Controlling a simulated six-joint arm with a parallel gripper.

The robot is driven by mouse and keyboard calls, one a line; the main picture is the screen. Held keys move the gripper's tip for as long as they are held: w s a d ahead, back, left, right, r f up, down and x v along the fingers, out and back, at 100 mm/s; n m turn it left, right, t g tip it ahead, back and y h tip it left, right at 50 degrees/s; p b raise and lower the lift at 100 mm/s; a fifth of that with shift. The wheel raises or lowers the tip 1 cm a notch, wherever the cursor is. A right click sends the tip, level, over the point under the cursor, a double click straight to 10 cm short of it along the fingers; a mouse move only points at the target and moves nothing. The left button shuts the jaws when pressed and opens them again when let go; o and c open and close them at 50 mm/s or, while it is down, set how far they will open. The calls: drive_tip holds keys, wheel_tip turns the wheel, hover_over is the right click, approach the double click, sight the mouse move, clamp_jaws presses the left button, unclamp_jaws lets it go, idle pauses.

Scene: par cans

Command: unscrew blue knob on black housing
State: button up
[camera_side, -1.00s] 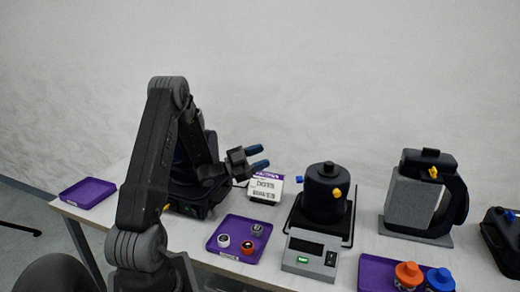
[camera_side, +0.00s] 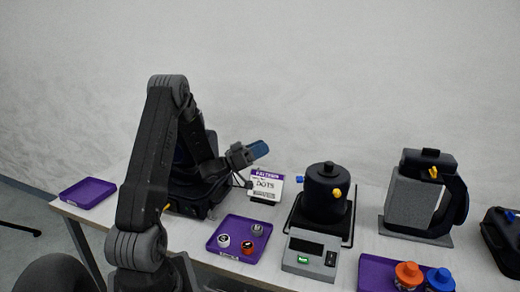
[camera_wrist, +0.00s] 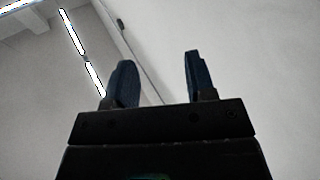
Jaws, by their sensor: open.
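A black cylindrical housing (camera_side: 324,200) with a black top cap stands right of the middle in the side view. A small blue knob (camera_side: 300,179) sits on its left side and a yellow knob (camera_side: 337,193) on its front right. Another small blue knob (camera_side: 510,216) is on a black case (camera_side: 502,240) at the right edge. My gripper (camera_side: 258,150) is left of the cylindrical housing and higher, tilted upward, touching nothing. In the wrist view its two blue fingers (camera_wrist: 158,78) stand apart with nothing between them. No housing or knob shows there.
A grey scale-like device (camera_side: 310,255) stands before the housing and a label stand (camera_side: 265,186) left of it. A purple tray (camera_side: 222,250) holds small capped items. Another tray (camera_side: 368,275) has orange and blue capped containers. A black-and-grey device (camera_side: 412,205) stands right.

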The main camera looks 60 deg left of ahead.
drive_tip(key=m+g+h, duration=0.1)
drive_tip(key=m+g, duration=0.4)
drive_tip(key=m, duration=0.8)
approach(297, 180)
drive_tip(key=x, duration=1)
drive_tip(key=shift+w+a+f, duration=0.1)
drive_tip(key=shift+w+a, duration=0.05)
drive_tip(key=c, duration=0.9)
drive_tip(key=shift+n, duration=0.4)
